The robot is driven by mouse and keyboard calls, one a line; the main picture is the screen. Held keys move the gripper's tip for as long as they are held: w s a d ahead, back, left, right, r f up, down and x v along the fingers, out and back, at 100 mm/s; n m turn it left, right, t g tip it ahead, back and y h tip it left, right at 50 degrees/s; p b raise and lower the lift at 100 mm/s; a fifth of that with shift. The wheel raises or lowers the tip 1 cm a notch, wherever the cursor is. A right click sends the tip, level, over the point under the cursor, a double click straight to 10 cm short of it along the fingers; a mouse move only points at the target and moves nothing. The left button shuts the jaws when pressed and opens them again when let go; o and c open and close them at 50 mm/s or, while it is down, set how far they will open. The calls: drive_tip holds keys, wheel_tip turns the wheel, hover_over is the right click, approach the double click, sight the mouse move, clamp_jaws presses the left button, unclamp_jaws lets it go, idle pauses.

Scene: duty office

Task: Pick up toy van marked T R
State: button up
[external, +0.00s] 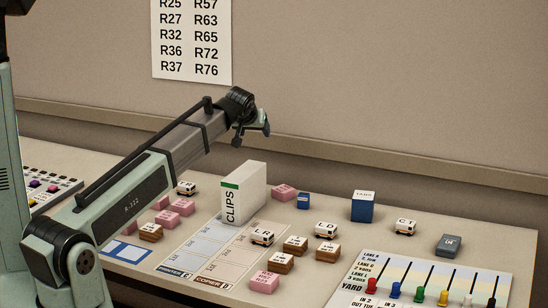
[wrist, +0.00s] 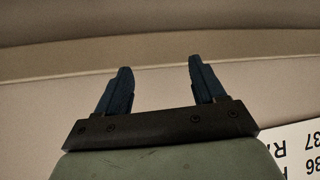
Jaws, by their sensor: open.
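Several small white-and-orange toy vans stand on the desk in the external view. One van marked LR (external: 262,237) is near the middle, one van ending in D (external: 325,229) is right of it, and one marked CT (external: 405,226) is farther right. Another van (external: 186,187) stands at the back left, its mark too small to read. I cannot make out a T R mark on any van. My gripper (external: 252,134) is high above the desk, behind and above the clips box. In the wrist view its fingers (wrist: 160,66) are apart and empty, facing the wall.
A tall white CLIPS box (external: 243,193) stands mid-desk and may hide things behind it. Pink and brown blocks lie around it. A blue box (external: 362,206), a grey block (external: 449,245) and a yard board with coloured pegs (external: 425,280) are at right.

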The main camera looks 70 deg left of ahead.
drive_tip(key=s+a+f+n+g+h, duration=0.25)
drive_tip(key=s+a+n, duration=0.35)
drive_tip(key=s+n, duration=0.3)
drive_tip(key=n+g+h, duration=0.3)
drive_tip(key=n+h, duration=0.3)
drive_tip(key=n, duration=0.1)
hover_over(186, 184)
drive_tip(key=f, duration=0.8)
drive_tip(key=shift+w+a+f, duration=0.1)
drive_tip(key=shift+a+f, duration=0.05)
drive_tip(key=shift+a, duration=0.05)
drive_tip(key=shift+d+f, duration=0.15)
drive_tip(key=shift+f, duration=2.45)
drive_tip(key=shift+c, duration=0.4)
drive_tip(key=c, duration=1.1)
